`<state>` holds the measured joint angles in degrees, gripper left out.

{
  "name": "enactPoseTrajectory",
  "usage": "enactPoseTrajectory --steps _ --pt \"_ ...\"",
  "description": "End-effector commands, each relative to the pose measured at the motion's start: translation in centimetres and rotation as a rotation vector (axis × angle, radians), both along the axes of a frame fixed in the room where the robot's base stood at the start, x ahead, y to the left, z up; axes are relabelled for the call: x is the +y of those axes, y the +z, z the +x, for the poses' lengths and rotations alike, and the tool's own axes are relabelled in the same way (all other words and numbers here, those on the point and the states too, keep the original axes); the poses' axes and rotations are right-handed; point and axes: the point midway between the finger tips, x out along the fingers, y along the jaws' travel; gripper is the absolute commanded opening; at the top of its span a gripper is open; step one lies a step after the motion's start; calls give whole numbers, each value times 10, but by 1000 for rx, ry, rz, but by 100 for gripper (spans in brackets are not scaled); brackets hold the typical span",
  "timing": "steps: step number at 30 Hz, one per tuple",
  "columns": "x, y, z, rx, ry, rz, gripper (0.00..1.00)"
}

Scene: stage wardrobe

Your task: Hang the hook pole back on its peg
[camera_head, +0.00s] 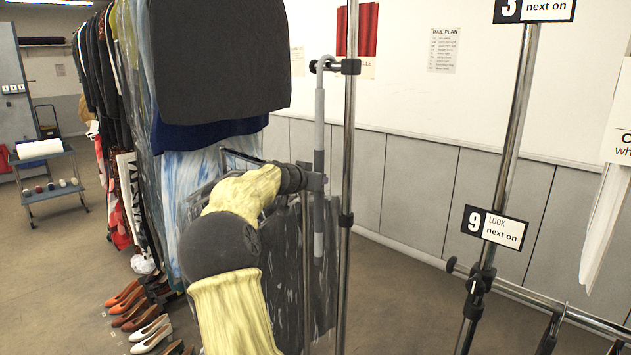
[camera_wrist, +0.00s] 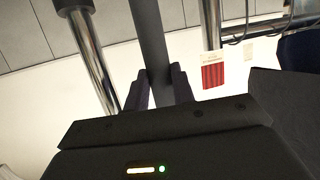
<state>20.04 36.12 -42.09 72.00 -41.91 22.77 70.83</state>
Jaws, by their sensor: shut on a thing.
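The hook pole (camera_head: 319,110) is a long grey pole that stands upright beside a chrome rail post (camera_head: 347,150). Its curved hook at the top is level with the black peg clamp (camera_head: 350,66) on that post and overlaps the peg's end in the head view. I cannot tell whether the hook rests on the peg or is just beside it. My gripper (camera_head: 317,182) is shut on the pole's shaft, well below the hook. In the wrist view, the pole (camera_wrist: 150,35) runs between the two dark fingers (camera_wrist: 158,80).
Dark and blue garments (camera_head: 215,60) hang close on the left, with shoes (camera_head: 150,335) on the floor below. A second chrome post (camera_head: 508,150) with number signs stands on the right, with a low rail. A small trolley (camera_head: 48,175) is far left. Bare floor shows between the posts.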

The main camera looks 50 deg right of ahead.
Motion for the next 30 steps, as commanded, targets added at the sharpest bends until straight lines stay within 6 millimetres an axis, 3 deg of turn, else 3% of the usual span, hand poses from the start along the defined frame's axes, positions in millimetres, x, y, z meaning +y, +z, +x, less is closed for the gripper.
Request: enactPoseTrajectory --steps 5,6,10,22,30 --pt "0 1 0 0 1 -1 0" --pt "0 1 0 0 1 -1 27" --pt "0 1 0 0 0 -1 50" --pt "5 1 0 -1 2 0 50" --pt "38 10 -3 -3 4 -1 50"
